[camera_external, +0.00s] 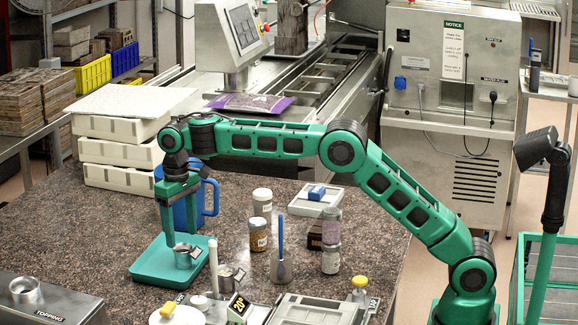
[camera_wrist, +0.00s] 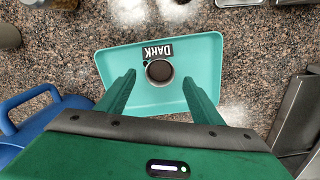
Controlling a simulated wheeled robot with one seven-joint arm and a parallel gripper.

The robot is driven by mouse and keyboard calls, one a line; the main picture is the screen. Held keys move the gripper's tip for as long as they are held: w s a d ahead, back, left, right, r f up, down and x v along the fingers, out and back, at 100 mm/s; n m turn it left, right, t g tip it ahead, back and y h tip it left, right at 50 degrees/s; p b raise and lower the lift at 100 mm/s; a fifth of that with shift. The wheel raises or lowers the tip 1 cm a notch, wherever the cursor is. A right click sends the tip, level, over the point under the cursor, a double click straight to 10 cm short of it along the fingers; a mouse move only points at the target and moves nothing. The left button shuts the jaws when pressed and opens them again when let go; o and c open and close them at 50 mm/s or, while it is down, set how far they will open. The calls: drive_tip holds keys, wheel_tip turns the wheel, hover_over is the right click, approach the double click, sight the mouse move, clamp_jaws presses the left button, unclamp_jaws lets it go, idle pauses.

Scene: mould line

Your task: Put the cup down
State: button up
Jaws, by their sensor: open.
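A small metal cup (camera_external: 184,257) stands on a teal tray (camera_external: 150,272) in the external view. In the wrist view the cup (camera_wrist: 160,72) is seen from above with dark contents, near the middle of the tray (camera_wrist: 205,55), beside a "DARK" label. My gripper (camera_external: 174,240) points down over the tray. In the wrist view my gripper (camera_wrist: 159,78) is open, with one finger on each side of the cup and visible gaps between. The fingers' exact height against the cup is hard to tell.
A blue jug (camera_external: 208,198) stands close behind my gripper, and shows at left in the wrist view (camera_wrist: 45,115). Another metal cup (camera_external: 230,278), a blue-handled tool (camera_external: 281,260) and several jars stand to the right. A "TOPPING" box (camera_external: 50,305) is at front left.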

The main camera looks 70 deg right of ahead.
drive_tip(key=shift+r, duration=2.7)
drive_tip(key=s+d+r+m, duration=0.1)
drive_tip(key=s+d+r, duration=0.1)
drive_tip(key=s+d, duration=0.9)
drive_tip(key=s+d+r+m, duration=0.15)
drive_tip(key=s+d, duration=0.65)
drive_tip(key=s, duration=0.8)
drive_tip(key=s+f, duration=0.4)
drive_tip(key=s, duration=0.6)
drive_tip(key=s+f, duration=0.4)
drive_tip(key=s, duration=0.7)
drive_tip(key=s+d+f, duration=0.1)
drive_tip(key=s+f, duration=0.4)
drive_tip(key=s, duration=0.5)
drive_tip(key=shift+s+m, duration=0.25)
drive_tip(key=shift+m, duration=0.2)
